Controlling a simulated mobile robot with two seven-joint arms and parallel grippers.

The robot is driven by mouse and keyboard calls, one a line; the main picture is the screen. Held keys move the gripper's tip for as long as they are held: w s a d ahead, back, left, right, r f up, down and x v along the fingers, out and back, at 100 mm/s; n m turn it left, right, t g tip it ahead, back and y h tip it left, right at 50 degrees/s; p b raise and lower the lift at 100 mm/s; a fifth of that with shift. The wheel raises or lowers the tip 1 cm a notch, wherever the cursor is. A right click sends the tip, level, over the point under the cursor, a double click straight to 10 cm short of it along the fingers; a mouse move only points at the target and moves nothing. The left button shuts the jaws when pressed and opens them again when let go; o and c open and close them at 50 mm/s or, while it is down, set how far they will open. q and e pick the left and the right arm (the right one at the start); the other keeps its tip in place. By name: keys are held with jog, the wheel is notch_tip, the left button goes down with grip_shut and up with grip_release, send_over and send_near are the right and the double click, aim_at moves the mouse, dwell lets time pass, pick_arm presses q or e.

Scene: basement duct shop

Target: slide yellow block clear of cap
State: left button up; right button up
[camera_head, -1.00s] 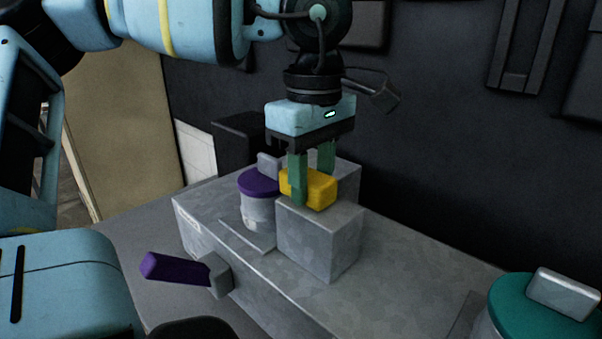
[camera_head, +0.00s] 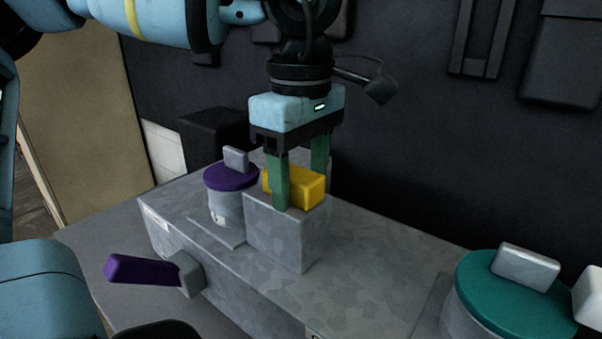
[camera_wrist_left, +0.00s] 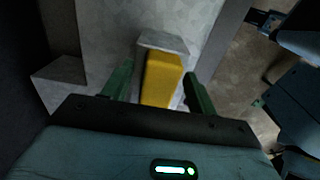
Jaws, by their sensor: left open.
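The yellow block (camera_head: 308,188) lies on top of a grey metal block (camera_head: 290,235). The purple cap (camera_head: 230,178), with a grey tab on top, sits on a round grey collar just left of it. In the head view a narrow gap separates the yellow block from the cap's edge. My left gripper (camera_head: 300,180) points down with its green fingers open, one on each side of the yellow block. In the left wrist view the yellow block (camera_wrist_left: 161,80) lies between the fingers, with a gap at the left finger. Contact at the other finger is unclear. My right gripper is not seen.
A large grey duct (camera_head: 380,270) carries these things. A purple-handled lever (camera_head: 145,270) sticks out from its front. A teal lid (camera_head: 520,290) with a grey tab stands at the lower right. A dark wall (camera_head: 420,150) rises behind. The duct top right of the grey block is clear.

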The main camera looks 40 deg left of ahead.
aim_at(301, 175)
pick_arm(q)
jog(key=shift+r, duration=3.95)
